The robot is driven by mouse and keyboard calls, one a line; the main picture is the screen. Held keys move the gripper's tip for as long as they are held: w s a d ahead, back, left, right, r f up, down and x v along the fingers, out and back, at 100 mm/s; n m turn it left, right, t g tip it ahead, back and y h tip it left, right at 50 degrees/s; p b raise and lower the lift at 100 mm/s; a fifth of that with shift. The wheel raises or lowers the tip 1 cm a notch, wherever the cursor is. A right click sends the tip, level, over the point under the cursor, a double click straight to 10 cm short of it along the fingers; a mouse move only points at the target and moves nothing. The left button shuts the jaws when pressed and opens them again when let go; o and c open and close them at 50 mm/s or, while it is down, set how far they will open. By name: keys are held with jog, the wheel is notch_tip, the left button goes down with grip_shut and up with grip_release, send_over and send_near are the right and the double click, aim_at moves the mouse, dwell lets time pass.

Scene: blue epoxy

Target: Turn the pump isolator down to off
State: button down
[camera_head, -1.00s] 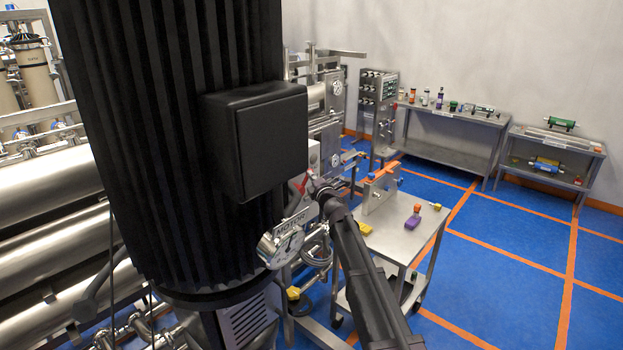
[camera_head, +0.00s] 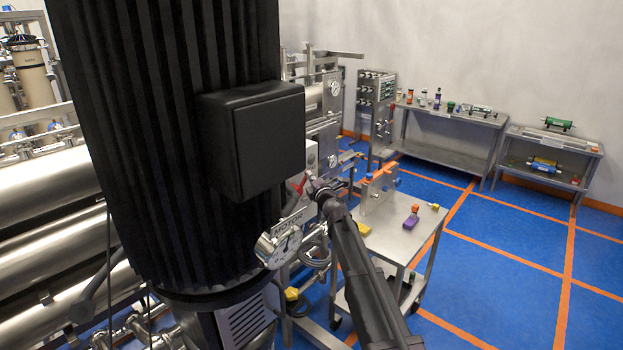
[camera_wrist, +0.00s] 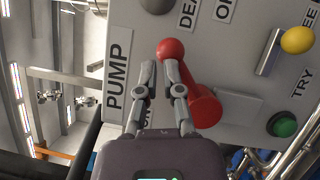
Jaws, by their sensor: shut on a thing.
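The pump isolator handle is a red lever with a ball end (camera_wrist: 171,49) and a thick red body (camera_wrist: 206,108), on a grey panel beside a PUMP label (camera_wrist: 117,76) in the wrist view. My gripper (camera_wrist: 160,67) is shut on the red lever near its ball end; the fingers hide part of it. The wrist picture is turned, so the PUMP label reads sideways. In the head view the red lever (camera_head: 299,184) shows small behind the motor, with my gripper (camera_head: 313,186) at it. The OFF marking cannot be made out.
The big black motor (camera_head: 165,120) blocks much of the head view. A steel cart (camera_head: 400,240) stands right of my arm. Open blue floor lies farther right.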

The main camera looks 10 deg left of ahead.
jog(key=shift+w+a, duration=0.1)
jog(key=shift+w, duration=0.05)
dwell(0.7)
jog(key=s+d+r+p, duration=0.1)
jog(key=s+d, duration=0.1)
jog(key=s, duration=0.4)
jog(key=s+d+r+p, duration=0.1)
jog(key=s+d+p, duration=0.1)
jog(key=s, duration=0.4)
jog(key=shift+d+r, duration=0.35)
jog(key=shift+d, duration=0.35)
jog(key=shift+s, duration=0.15)
